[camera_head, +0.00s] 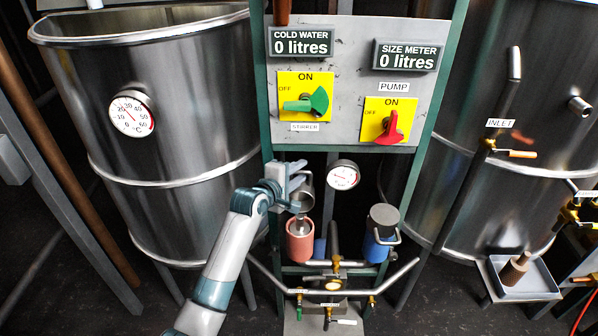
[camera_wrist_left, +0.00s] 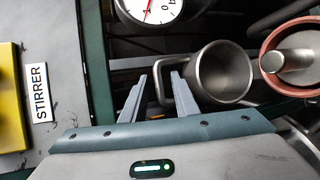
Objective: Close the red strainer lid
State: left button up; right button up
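The red strainer (camera_head: 300,246) stands below the control panel, with its top open and a metal insert showing inside. It also shows in the left wrist view (camera_wrist_left: 272,62). Its metal lid (camera_head: 303,202) is swung up off the body; in the left wrist view the cup-shaped lid (camera_wrist_left: 226,72) shows its hollow side and a loop handle. My left gripper (camera_head: 292,184) is at the lid's handle. In the wrist view its fingers (camera_wrist_left: 158,92) are apart, with the handle's outer bar between them; contact is unclear. My right gripper is out of view.
A blue strainer (camera_head: 377,248) with its lid (camera_head: 384,216) down stands to the right. A dial gauge (camera_head: 343,175) sits between them. Pipes and valves (camera_head: 333,285) lie below. The panel (camera_head: 345,75) is above, and large steel tanks (camera_head: 175,130) flank the space.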

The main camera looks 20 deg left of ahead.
pick_arm(q)
jog(key=shift+c, duration=0.6)
grip_shut()
jog(key=shift+s, duration=0.15)
